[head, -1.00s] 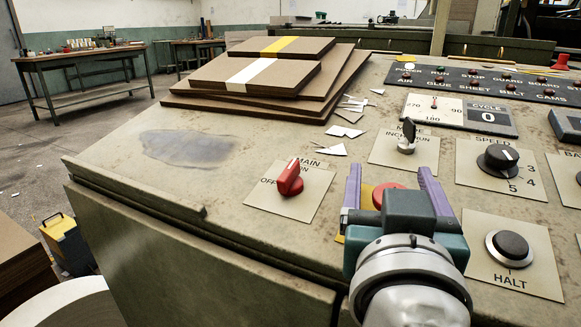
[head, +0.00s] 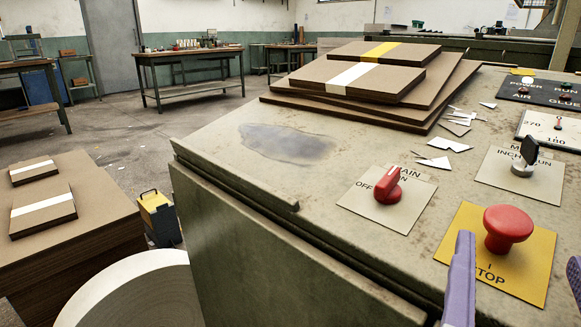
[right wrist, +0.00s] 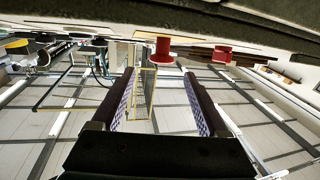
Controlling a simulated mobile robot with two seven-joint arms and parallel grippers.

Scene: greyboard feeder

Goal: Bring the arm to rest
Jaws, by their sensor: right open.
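My right gripper (head: 519,248) is at the bottom right of the head view. Its two purple fingers stand apart, open, with nothing between them, near the panel's front edge. The red stop button (head: 508,226) on its yellow plate shows just beyond the fingers, uncovered. In the right wrist view the open fingers (right wrist: 159,73) point toward a red button (right wrist: 162,47), with a visible gap. A second red knob (right wrist: 222,54) is to its right. My left gripper is not in view.
The machine's sloping top carries the red main switch (head: 385,187), the black inch/run switch (head: 525,155), paper scraps (head: 440,145) and stacked greyboards (head: 350,80). A board stack (head: 70,235) and a yellow-grey box (head: 158,217) stand at left. Open floor lies behind them.

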